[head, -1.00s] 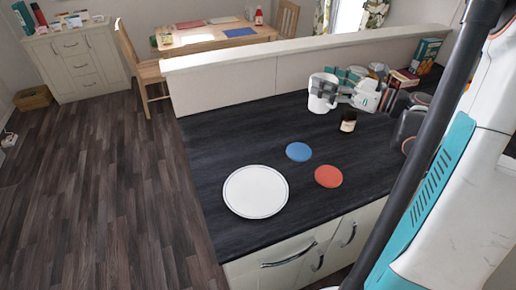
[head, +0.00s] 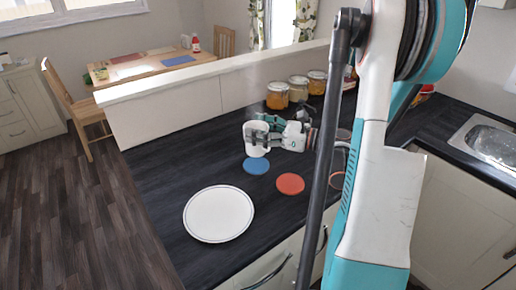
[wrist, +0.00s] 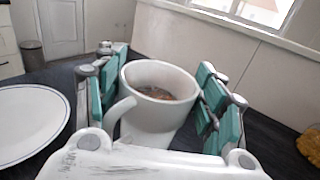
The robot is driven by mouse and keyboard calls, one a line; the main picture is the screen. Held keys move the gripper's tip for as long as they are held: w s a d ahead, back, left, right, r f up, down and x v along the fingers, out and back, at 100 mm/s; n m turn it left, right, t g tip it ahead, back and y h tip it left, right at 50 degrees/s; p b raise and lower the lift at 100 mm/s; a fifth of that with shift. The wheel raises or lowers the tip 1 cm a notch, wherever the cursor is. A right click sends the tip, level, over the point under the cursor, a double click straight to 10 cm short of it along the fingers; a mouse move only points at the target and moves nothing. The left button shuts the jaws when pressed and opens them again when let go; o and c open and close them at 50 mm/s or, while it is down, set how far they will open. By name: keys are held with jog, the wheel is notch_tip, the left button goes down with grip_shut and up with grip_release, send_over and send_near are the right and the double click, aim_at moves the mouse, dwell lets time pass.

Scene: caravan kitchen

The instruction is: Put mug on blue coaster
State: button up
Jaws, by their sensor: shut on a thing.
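The white mug (head: 257,148) is upright between the fingers of my gripper (head: 264,132). In the wrist view the mug (wrist: 157,105) has its handle toward the lower left and something brownish inside. The teal finger pads (wrist: 165,92) are on either side of it, and the gripper is shut on it. The blue coaster (head: 256,167) lies flat on the dark counter. In the head view the mug's base shows just behind the coaster's far edge; I cannot tell how high it is. The coaster does not show in the wrist view.
A red coaster (head: 290,184) lies right of the blue one. A white plate (head: 218,214) lies to the front left and shows in the wrist view (wrist: 30,122). Several jars (head: 298,88) stand behind, by the low wall (head: 180,100). The counter left of the mug is clear.

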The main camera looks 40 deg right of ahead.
jog(key=shift+f+b, duration=0.9)
jog(key=shift+f, duration=1.8)
jog(key=shift+f, duration=0.1)
jog(key=o, duration=1.4)
jog(key=shift+s+d+r, duration=0.15)
jog(key=shift+r, duration=0.05)
jog(key=p+v, duration=0.2)
jog(key=v, duration=0.9)
jog(key=shift+s+d+f, duration=0.1)
jog(key=shift+s+d, duration=0.05)
jog(key=shift+s, duration=0.15)
